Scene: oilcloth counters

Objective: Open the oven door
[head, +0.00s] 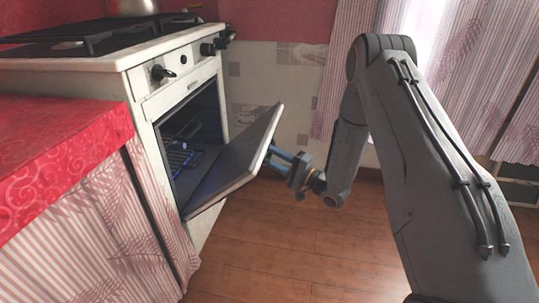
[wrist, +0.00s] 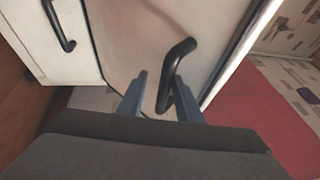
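The white oven (head: 160,110) stands at the left in the head view. Its door (head: 235,160) hangs partly open, tilted outward from its lower edge, and the dark inside with a rack (head: 182,155) shows. My gripper (head: 280,158) is at the door's outer side, its blue fingers partly hidden behind the door's edge. In the wrist view, the black door handle (wrist: 172,72) lies between my gripper's two blue fingers (wrist: 160,82). The fingers are apart, with a gap on the left of the handle. The handle is close to the right finger; I cannot tell whether they touch.
A red-covered counter (head: 55,150) with a striped curtain stands left of the oven. The stove top (head: 80,45) carries a metal pot (head: 135,6). Wooden floor (head: 270,240) is clear in front. Another black handle (wrist: 62,28) shows on a white panel in the wrist view.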

